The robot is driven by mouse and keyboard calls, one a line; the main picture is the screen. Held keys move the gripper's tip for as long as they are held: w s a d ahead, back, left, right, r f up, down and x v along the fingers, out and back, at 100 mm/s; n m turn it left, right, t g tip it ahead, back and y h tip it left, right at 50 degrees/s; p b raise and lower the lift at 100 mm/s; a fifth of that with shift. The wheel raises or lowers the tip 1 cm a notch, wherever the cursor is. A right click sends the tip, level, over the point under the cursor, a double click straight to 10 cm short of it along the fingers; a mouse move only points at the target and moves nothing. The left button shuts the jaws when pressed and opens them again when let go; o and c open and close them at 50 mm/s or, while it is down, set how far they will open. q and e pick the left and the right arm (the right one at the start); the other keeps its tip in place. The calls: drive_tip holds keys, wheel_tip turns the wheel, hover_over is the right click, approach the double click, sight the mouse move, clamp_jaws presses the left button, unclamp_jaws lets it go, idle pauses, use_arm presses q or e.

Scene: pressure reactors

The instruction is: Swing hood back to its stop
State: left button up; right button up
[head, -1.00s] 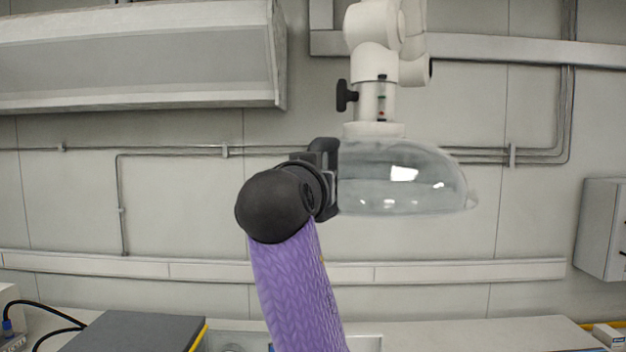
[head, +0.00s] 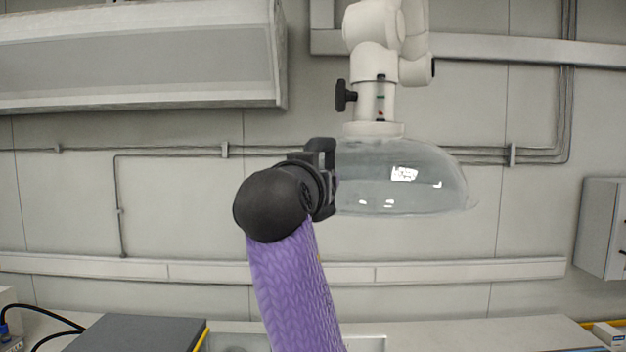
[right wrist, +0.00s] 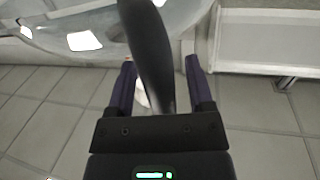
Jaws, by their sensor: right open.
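The hood (head: 410,180) is a clear dome hanging below a white jointed arm (head: 376,100) with a black knob (head: 345,96). In the right wrist view its clear shell (right wrist: 70,30) fills the upper left. My right gripper (head: 323,178) is at the hood's left edge in the head view, at the end of my purple-sleeved arm. In the right wrist view my right gripper (right wrist: 159,75) is open, with a dark curved bar (right wrist: 148,45) passing between its fingers. I cannot tell whether the fingers touch the bar. My left gripper is not in view.
A wall cabinet (head: 140,55) hangs at the upper left and a grey box (head: 604,228) at the right wall. Pipes run along the wall behind the hood. A bench (head: 480,335) with a dark-topped unit (head: 135,334) lies below. Space right of the hood looks clear.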

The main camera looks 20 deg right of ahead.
drive_tip(key=shift+s+a+f, duration=0.1)
drive_tip(key=shift+s+a, duration=0.1)
drive_tip(key=shift+s, duration=0.05)
drive_tip(key=b+v, duration=0.4)
drive_tip(key=v, duration=0.5)
drive_tip(key=shift+s, duration=0.2)
